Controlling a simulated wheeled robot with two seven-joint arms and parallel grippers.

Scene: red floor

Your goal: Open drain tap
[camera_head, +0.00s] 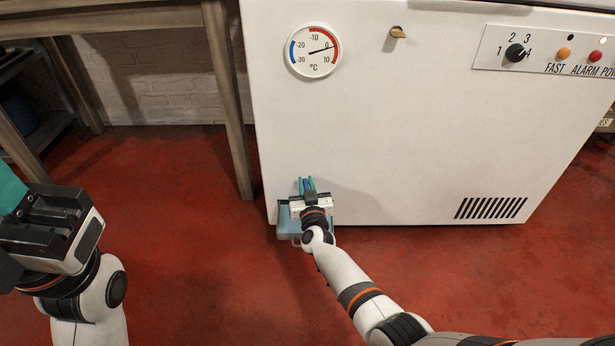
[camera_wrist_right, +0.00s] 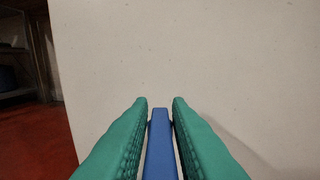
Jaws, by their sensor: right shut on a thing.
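The white chest freezer (camera_head: 420,140) stands ahead of me. My right gripper (camera_head: 307,183) is low at its front, near the lower left corner. Its green fingers are shut on a narrow blue tap lever (camera_wrist_right: 160,145), which stands between them in the right wrist view. The rest of the tap is hidden by the fingers and the gripper body. A light blue tray (camera_head: 287,222) sits below the gripper, partly covered by it. My left gripper (camera_head: 9,190) is at the left edge; only part of a teal finger shows, so its opening cannot be seen.
A wooden table (camera_head: 228,100) stands left of the freezer, its leg close to the freezer's side. The freezer front carries a round thermometer (camera_head: 314,51), a key lock (camera_head: 397,32), a control panel (camera_head: 545,52) and a vent (camera_head: 491,208). Red floor (camera_head: 190,250) is clear between my arms.

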